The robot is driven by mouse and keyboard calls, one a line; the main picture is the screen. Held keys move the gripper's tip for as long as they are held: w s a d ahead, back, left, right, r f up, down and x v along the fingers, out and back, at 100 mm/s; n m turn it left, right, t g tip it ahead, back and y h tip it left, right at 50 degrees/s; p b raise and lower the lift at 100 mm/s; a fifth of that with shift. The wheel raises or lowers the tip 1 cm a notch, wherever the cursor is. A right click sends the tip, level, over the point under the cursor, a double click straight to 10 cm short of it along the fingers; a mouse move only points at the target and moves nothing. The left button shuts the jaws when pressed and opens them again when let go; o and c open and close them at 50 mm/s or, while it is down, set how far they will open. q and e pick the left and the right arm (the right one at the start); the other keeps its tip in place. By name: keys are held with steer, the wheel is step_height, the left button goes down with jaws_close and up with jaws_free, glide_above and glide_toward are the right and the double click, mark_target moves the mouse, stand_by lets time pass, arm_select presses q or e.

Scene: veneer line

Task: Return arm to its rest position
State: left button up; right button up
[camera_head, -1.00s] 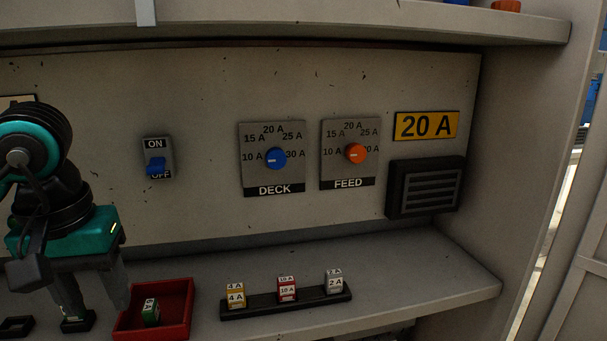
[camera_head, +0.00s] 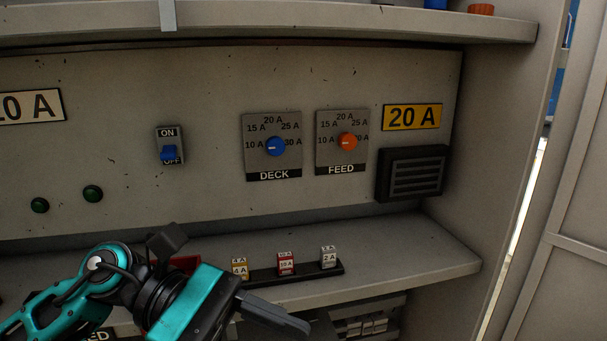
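My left arm comes in from the lower left, teal and black. Its gripper (camera_head: 275,316) points to the lower right, in front of the shelf edge and below the fuse rack. One long grey finger shows clearly; the view does not show the gap between the fingers, and nothing is visibly held. My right gripper is not in view.
A dark rack (camera_head: 297,275) on the shelf holds a yellow 4 A fuse (camera_head: 240,269), a red 10 A fuse (camera_head: 286,264) and a grey 2 A fuse (camera_head: 328,257). A red tray (camera_head: 186,263) is mostly hidden behind my arm. The panel carries a DECK dial (camera_head: 275,146), FEED dial (camera_head: 347,141) and switch (camera_head: 169,151).

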arm_select(q)
steer(key=w+r+n+t+h, duration=0.1)
steer(key=w+n+t+h, duration=0.3)
steer(key=n, duration=0.5)
steer(key=w+r+n+t+h, duration=0.1)
steer(key=w+n+t+h, duration=0.1)
steer(key=n+t+h, duration=0.45)
steer(key=w+a+f+n+t+y, duration=0.3)
steer(key=f+n+t+y, duration=0.35)
steer(key=n, duration=0.55)
steer(key=w+a+f+n+t+y, duration=0.2)
steer(key=a+f+n+t+y, duration=0.35)
steer(key=n, duration=0.75)
steer(key=s+a+f+n+g+y, duration=0.2)
steer(key=s+f+n+y, duration=0.1)
steer(key=f, duration=0.4)
steer(key=s+a+f+n+g+y, duration=0.2)
steer(key=s+f+n+y, duration=0.2)
steer(key=f+n, duration=0.4)
steer(key=s+a+f+n+g+y+p, duration=0.1)
steer(key=s+a+f+n+g+y, duration=0.1)
steer(key=f, duration=0.6)
steer(key=s+n+g+y, duration=0.1)
steer(key=s+n+y, duration=0.1)
steer(key=s+n, duration=0.1)
steer(key=shift+s+f+n, duration=0.2)
steer(key=shift+f+n, duration=0.05)
steer(key=shift+n, duration=0.3)
